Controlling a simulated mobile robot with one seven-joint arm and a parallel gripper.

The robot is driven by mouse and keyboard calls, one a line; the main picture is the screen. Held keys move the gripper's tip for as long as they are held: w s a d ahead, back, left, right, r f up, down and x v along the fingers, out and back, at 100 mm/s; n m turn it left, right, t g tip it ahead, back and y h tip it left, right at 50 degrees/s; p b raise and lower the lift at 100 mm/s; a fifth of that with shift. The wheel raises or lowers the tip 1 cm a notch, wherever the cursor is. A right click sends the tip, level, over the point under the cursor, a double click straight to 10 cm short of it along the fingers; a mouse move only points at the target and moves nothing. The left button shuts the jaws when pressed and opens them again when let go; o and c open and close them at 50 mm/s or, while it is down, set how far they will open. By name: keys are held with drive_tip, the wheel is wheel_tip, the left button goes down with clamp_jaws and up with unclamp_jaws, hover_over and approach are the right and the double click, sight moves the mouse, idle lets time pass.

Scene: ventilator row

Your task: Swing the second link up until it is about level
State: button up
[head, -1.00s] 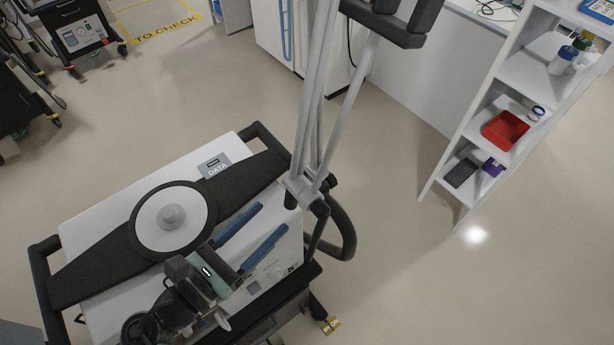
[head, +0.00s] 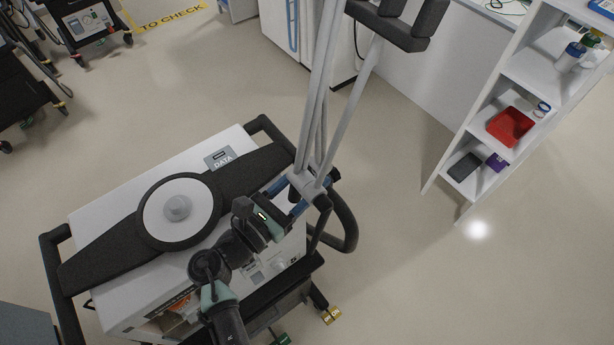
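A jointed support arm stands at the ventilator cart's right corner. Thin grey rods (head: 319,95) rise steeply from a grey joint block (head: 306,188) and run out of the top of the picture. Another grey rod (head: 357,92) slants from near this block up to a dark padded bracket (head: 402,22). I cannot tell for certain which rod is the second link. My gripper (head: 291,194) is at the block, its blue fingers apart, one on the upper side and one on the lower. The block and rods partly hide the fingertips, so contact is unclear.
The white ventilator cart (head: 95,222) has dark handles and a round disc (head: 178,208) on top. A white shelf unit (head: 521,75) with a red tray (head: 510,126) stands at the right. Floor (head: 400,270) between them is clear. Other carts stand at upper left.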

clamp_jaws()
idle(1.2)
